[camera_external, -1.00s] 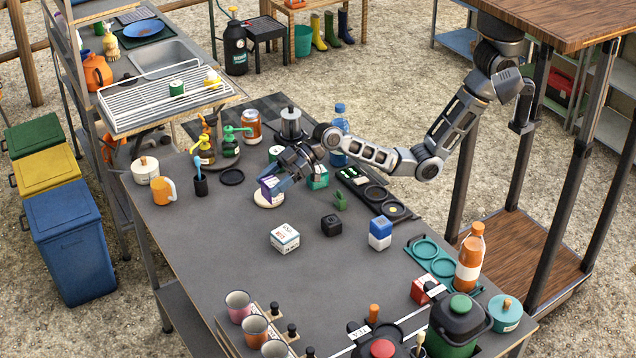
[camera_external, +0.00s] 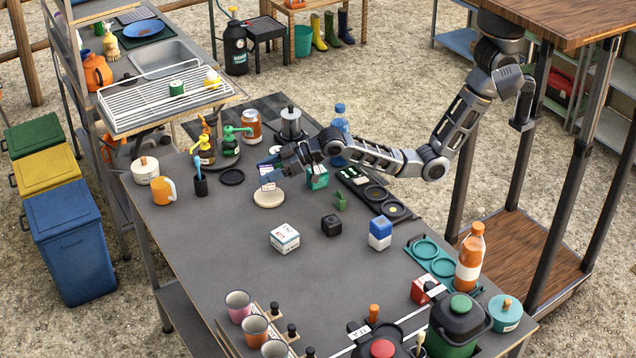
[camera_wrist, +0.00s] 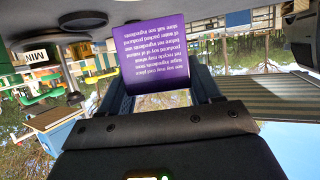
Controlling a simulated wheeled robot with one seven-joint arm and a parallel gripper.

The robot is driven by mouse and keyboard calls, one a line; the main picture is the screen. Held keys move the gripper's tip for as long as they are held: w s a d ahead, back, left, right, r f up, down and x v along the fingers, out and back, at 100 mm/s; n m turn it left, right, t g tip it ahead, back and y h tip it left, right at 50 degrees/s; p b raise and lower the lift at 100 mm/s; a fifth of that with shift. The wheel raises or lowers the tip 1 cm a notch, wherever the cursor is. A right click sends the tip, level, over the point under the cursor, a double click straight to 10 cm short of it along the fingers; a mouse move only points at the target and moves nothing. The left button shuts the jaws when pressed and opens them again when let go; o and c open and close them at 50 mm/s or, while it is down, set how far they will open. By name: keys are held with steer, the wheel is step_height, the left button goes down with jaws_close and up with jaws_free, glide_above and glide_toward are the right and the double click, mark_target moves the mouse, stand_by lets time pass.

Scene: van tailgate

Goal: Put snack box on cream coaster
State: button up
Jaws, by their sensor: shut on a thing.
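The snack box, a purple box with white print, is held in my gripper (camera_external: 275,162). It shows in the external view (camera_external: 267,183) and, large, in the wrist view (camera_wrist: 150,66) with its print upside down. My gripper is shut on it. The cream coaster (camera_external: 268,200), a pale round disc, lies on the grey table just below and in front of the box in the external view. The coaster's top looks bare. The box appears raised and apart from it, though the exact gap is hard to tell.
A green box (camera_external: 317,178) stands close to the right of my gripper. A white box (camera_external: 285,239) and a black cube (camera_external: 331,225) stand nearer the front. A dark round coaster (camera_external: 231,177) and pump bottles (camera_external: 205,150) are to the left.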

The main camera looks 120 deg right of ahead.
steer(key=shift+f, duration=1.7)
steer(key=shift+f, duration=0.15)
steer(key=o, duration=1.1)
steer(key=v, duration=1.2)
steer(key=shift+r, duration=0.25)
steer(key=shift+d, duration=0.1)
